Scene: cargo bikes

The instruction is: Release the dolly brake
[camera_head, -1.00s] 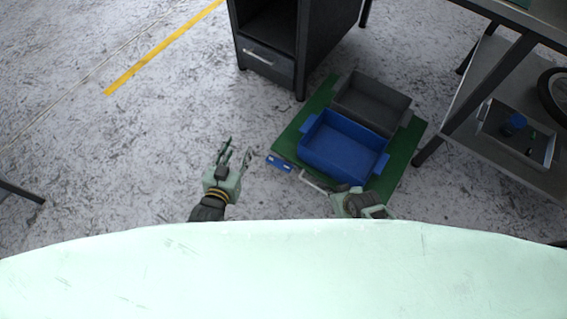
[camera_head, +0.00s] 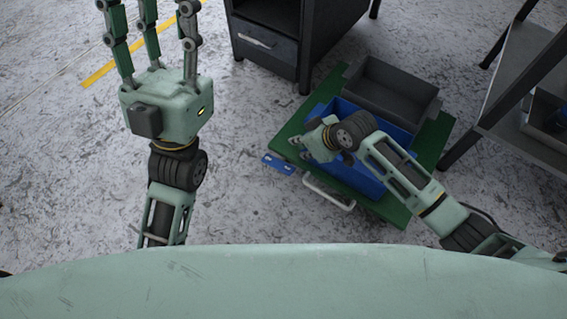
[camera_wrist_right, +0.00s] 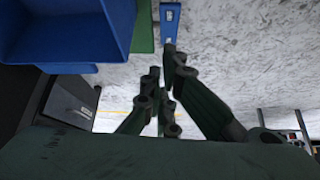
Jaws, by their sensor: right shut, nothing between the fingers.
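The dolly is a green platform (camera_head: 430,150) on the floor carrying a blue crate (camera_head: 362,178) and a grey crate. A flat blue pedal-like piece, likely the brake (camera_head: 279,164), sticks out at its left edge; it also shows at the top of the right wrist view (camera_wrist_right: 170,22). My right gripper (camera_head: 313,146) is over the dolly's left side, just above and right of the blue piece. Its fingers (camera_wrist_right: 163,75) are shut and empty, pointing towards that piece; contact cannot be told. My left gripper (camera_head: 152,30) is raised at the upper left, fingers spread and empty.
A white bar handle (camera_head: 330,193) is at the dolly's near edge. The grey crate (camera_head: 395,90) sits behind the blue one. A dark cabinet (camera_head: 295,45) stands behind the dolly, and a metal shelf table (camera_head: 510,110) to the right. The floor left of the dolly is clear.

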